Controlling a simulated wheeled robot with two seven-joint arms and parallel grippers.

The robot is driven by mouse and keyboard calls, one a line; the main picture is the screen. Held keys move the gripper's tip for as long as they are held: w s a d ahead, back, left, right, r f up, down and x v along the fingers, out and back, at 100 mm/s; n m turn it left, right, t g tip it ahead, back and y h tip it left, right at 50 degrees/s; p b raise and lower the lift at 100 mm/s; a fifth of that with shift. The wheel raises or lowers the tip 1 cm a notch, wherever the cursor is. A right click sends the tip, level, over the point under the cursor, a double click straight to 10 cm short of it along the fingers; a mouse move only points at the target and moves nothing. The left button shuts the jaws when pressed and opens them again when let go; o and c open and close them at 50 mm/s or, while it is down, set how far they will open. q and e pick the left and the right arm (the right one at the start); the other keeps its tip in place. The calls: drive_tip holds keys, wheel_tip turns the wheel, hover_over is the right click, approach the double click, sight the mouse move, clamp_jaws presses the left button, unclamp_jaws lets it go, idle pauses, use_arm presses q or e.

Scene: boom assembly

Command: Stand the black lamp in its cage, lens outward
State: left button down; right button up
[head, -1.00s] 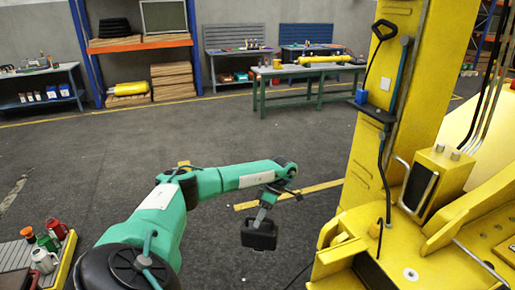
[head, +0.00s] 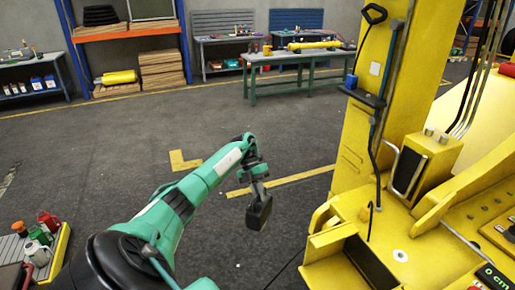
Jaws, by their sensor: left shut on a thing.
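The black lamp (head: 259,214) hangs below my left gripper (head: 257,188), over the open floor to the left of the yellow machine. The left gripper is shut on the lamp near its top. The lamp is tilted a little, and I cannot tell which side its lens is on. A yellow open-topped, box-like frame (head: 326,246) is at the near left corner of the machine, to the right of the lamp and apart from it. I cannot tell for sure whether this frame is the cage. My right gripper is not in view.
A yellow post (head: 362,110) with a black cable and small shelf rises behind the frame. A yellow housing (head: 432,163) with a dark face and bent grey bar stands right of it. A tray (head: 62,248) with bottles and cans is at lower left. The middle floor is clear.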

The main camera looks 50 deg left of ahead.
use_arm(q)
drive_tip(key=n+t, duration=0.1)
drive_tip(key=n, duration=0.1)
drive_tip(key=w+n+t, duration=0.1)
drive_tip(key=n+t, duration=0.1)
drive_tip(key=w+a+r+n+t, duration=0.1)
drive_tip(key=n, duration=0.2)
drive_tip(key=shift+w, duration=0.2)
drive_tip(key=n+t, duration=0.1)
drive_tip(key=w+n+y, duration=0.1)
drive_tip(key=n+t, duration=0.1)
drive_tip(key=n, duration=0.1)
drive_tip(key=shift+w+a+r+t+y, duration=0.15)
drive_tip(key=shift+a+r+t+y, duration=0.1)
drive_tip(key=shift+r+t+y, duration=0.05)
drive_tip(key=shift+w+a+r+n+t+y, duration=0.2)
drive_tip(key=shift+w+n+t+y, duration=0.25)
drive_tip(key=shift+n, duration=0.45)
drive_tip(key=shift+w+a+r+n+t+y, duration=0.15)
drive_tip(key=shift+w+r+n+t+y, duration=0.1)
drive_tip(key=shift+n+y, duration=0.5)
drive_tip(key=shift+n, duration=0.35)
